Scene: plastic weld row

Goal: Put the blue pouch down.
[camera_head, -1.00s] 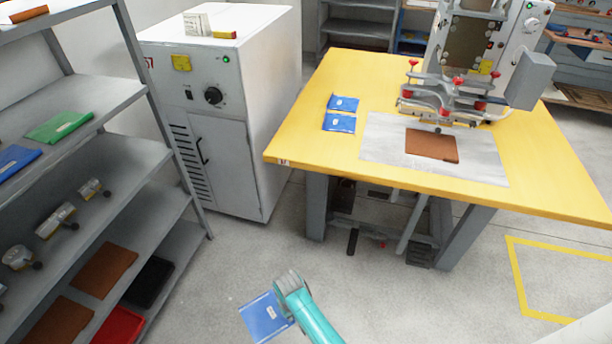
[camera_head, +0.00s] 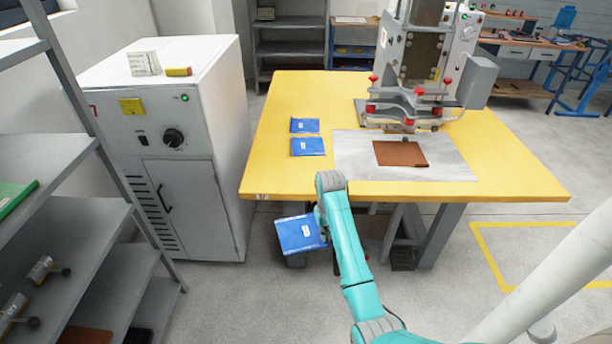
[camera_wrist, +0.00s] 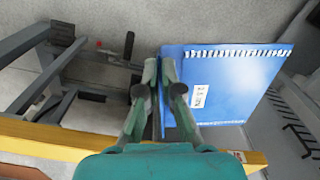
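My gripper (camera_wrist: 158,95) is shut on a blue pouch (camera_wrist: 225,85) with a white label and a white stitched-looking edge, gripped along one side in the wrist view. In the head view the held pouch (camera_head: 299,234) hangs in front of the near edge of the yellow table (camera_head: 300,180), left of my teal arm. My gripper (camera_head: 322,222) is partly hidden there by the arm. Two other blue pouches lie flat on the left of the table, a far one (camera_head: 305,126) and a near one (camera_head: 308,146).
A welding machine (camera_head: 425,90) stands at the table's back right, with a brown sheet (camera_head: 400,153) on a pale mat (camera_head: 450,172) before it. A white cabinet (camera_head: 190,120) stands left of the table. A grey shelf rack (camera_head: 80,165) is at far left. Bare yellow tabletop lies around the two pouches.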

